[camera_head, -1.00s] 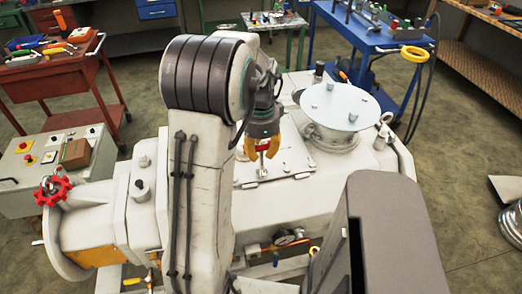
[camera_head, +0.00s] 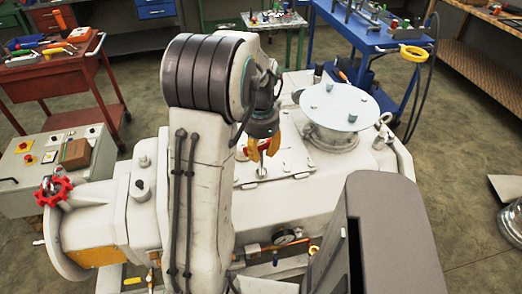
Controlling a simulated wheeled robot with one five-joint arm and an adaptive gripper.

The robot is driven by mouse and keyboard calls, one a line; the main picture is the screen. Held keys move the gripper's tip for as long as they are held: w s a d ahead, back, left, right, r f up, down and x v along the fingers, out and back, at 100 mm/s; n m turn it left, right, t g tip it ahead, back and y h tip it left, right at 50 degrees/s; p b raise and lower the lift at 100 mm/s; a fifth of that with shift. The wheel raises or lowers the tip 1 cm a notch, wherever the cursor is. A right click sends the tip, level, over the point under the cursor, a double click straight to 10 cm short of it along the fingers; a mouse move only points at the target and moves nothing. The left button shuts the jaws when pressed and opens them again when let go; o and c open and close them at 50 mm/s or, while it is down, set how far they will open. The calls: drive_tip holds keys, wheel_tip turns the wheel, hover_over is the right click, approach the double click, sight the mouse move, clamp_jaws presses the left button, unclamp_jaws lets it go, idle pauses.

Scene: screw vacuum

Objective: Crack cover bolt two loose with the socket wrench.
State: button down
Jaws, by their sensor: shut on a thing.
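The pump's flat cover plate (camera_head: 285,169) is a pale rectangle on top of the white pump body, in the middle of the head view. My gripper (camera_head: 261,158) is above the plate with its orange fingers pointing down. It is shut on the socket wrench (camera_head: 262,171), which shows red between and beside the fingers, with a metal shaft reaching down to the plate. I cannot tell whether the socket is seated on a bolt. The cover bolts are too small to tell apart, and my arm hides the plate's left part.
A round pale lid (camera_head: 340,106) on a flange stands right of the plate. A red handwheel (camera_head: 54,190) is at the pump's left end. A red tool cart (camera_head: 60,71) and a blue cart (camera_head: 365,38) stand behind. A control box (camera_head: 45,177) is at left.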

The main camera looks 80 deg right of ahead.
drive_tip(key=shift+r+p, duration=1.9)
drive_tip(key=shift+r, duration=0.6)
